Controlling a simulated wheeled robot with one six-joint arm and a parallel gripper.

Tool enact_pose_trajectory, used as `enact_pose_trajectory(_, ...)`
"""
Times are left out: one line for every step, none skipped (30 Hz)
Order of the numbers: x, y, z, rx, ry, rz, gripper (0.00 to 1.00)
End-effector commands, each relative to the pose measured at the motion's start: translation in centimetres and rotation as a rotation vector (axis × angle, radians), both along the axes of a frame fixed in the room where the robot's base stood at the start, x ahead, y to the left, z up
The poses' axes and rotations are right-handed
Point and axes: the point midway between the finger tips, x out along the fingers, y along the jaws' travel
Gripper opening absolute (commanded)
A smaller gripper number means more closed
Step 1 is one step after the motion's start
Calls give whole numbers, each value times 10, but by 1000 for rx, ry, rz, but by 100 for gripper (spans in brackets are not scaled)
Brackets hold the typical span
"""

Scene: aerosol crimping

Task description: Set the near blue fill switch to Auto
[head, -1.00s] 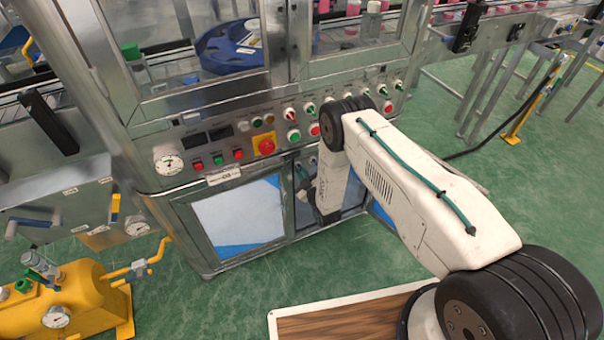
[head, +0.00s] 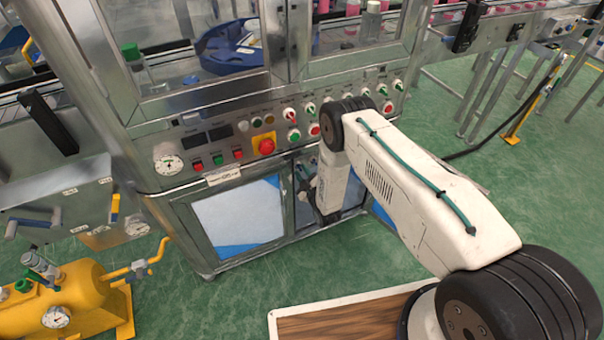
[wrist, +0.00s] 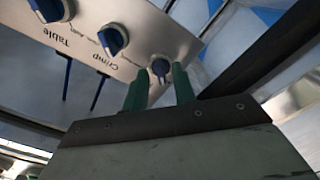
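In the wrist view, three blue switches sit in a row on a grey panel that appears upside down. The one at the left (wrist: 48,9) is by the word "Table", and the middle one (wrist: 113,39) is by "Crimp". The third blue switch (wrist: 160,68) lies between the green fingertips of my gripper (wrist: 161,78); its label is hidden. The fingers are apart, one on each side of this knob; I cannot tell whether they touch it. In the head view my gripper (head: 304,178) is low at the machine's front, partly hidden by my arm.
Above my gripper, the machine's front panel carries a red emergency stop (head: 266,146), several buttons and red and green switches. A yellow tank (head: 70,300) stands on the floor at the lower left. A conveyor (head: 500,40) runs at the upper right. Green floor lies open at right.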

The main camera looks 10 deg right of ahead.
Motion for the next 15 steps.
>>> enact_pose_trajectory(0, 0, 0, 0, 0, 0, 30)
enact_pose_trajectory(0, 0, 0, 0, 0, 0, 30)
enact_pose_trajectory(0, 0, 0, 0, 0, 1, 30)
enact_pose_trajectory(0, 0, 0, 0, 0, 1, 30)
enact_pose_trajectory(0, 0, 0, 1, 0, 1, 30)
enact_pose_trajectory(0, 1, 0, 1, 0, 1, 30)
enact_pose_trajectory(0, 1, 0, 1, 0, 1, 30)
enact_pose_trajectory(0, 0, 0, 1, 0, 1, 30)
enact_pose_trajectory(-2, 0, 0, 1, 0, 1, 30)
enact_pose_trajectory(-3, 0, 0, 1, 1, 1, 30)
enact_pose_trajectory(-6, -1, 0, 1, 1, 1, 30)
enact_pose_trajectory(-10, -2, 0, 1, 1, 1, 30)
enact_pose_trajectory(-14, -4, -1, 0, 2, 1, 30)
enact_pose_trajectory(-19, -5, -1, 0, 3, 0, 30)
enact_pose_trajectory(-26, -7, 0, 0, 3, 0, 30)
